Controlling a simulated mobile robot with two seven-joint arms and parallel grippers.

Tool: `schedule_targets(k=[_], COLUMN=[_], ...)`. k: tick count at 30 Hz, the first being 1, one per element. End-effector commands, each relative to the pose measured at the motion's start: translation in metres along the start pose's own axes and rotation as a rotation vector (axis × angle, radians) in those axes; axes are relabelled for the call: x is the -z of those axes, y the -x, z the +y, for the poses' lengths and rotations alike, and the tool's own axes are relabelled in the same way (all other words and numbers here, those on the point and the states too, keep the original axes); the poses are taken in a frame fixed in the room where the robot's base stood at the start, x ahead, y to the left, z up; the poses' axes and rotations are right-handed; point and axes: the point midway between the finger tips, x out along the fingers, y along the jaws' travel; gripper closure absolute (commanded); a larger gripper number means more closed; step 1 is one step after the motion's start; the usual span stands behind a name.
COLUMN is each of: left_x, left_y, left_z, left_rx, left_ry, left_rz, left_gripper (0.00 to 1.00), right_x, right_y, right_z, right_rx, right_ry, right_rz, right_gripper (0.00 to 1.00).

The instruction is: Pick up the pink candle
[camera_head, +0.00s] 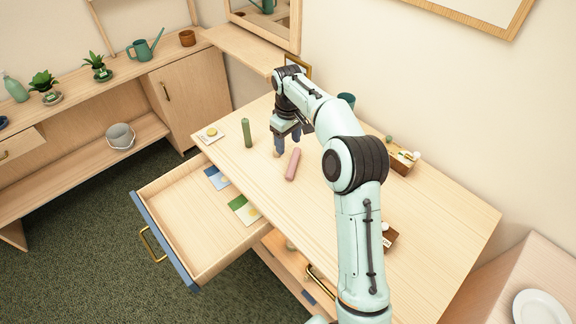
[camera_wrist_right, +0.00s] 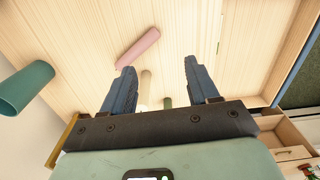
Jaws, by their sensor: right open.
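The pink candle (camera_head: 293,164) lies on its side on the wooden desktop, just in front of my right gripper in the head view. It also lies past the fingertips in the right wrist view (camera_wrist_right: 138,48), left of centre. My right gripper (camera_head: 286,143) points down over the desk, open and empty, with its two blue fingers spread in the wrist view (camera_wrist_right: 159,66). The candle is not between the fingers. My left gripper is not in view.
A beige candle-like thing (camera_wrist_right: 146,86) is close by the fingers. A teal cup (camera_head: 346,101) stands at the back of the desk. Brown boxes (camera_head: 403,162) sit on the right. An open drawer (camera_head: 165,205) with cards juts out at the front left.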

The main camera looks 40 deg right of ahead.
Motion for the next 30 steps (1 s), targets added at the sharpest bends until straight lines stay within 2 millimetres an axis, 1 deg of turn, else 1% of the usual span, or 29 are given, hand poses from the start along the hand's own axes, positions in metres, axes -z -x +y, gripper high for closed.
schedule_targets(k=[1, 3, 6, 9, 16, 24, 27, 30], left_x=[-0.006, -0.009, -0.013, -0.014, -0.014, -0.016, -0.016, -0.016], left_y=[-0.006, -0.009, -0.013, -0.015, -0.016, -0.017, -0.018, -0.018], left_z=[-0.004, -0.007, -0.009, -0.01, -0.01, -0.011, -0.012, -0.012], left_rx=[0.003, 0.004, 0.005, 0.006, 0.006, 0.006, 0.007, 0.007], left_ry=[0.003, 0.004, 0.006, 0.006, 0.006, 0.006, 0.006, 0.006], left_rz=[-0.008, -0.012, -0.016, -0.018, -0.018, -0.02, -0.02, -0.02], left_gripper=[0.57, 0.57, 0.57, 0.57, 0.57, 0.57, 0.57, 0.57], right_x=[-0.003, -0.003, -0.003, -0.002, 0.0, 0.003, 0.003, 0.003], right_y=[-0.017, -0.032, -0.05, -0.063, -0.078, -0.116, -0.121, -0.121], right_z=[-0.001, -0.001, -0.001, -0.001, 0.0, 0.003, 0.003, 0.003], right_rx=[0.003, 0.003, 0.003, 0.002, 0.002, 0.003, 0.002, 0.002], right_ry=[0.001, 0.001, 0.001, 0.0, 0.0, 0.0, 0.0, 0.0], right_rz=[-0.009, -0.01, -0.008, -0.006, -0.004, -0.004, -0.002, 0.0], right_gripper=[0.41, 0.41, 0.41, 0.41, 0.41, 0.41, 0.41, 0.41])
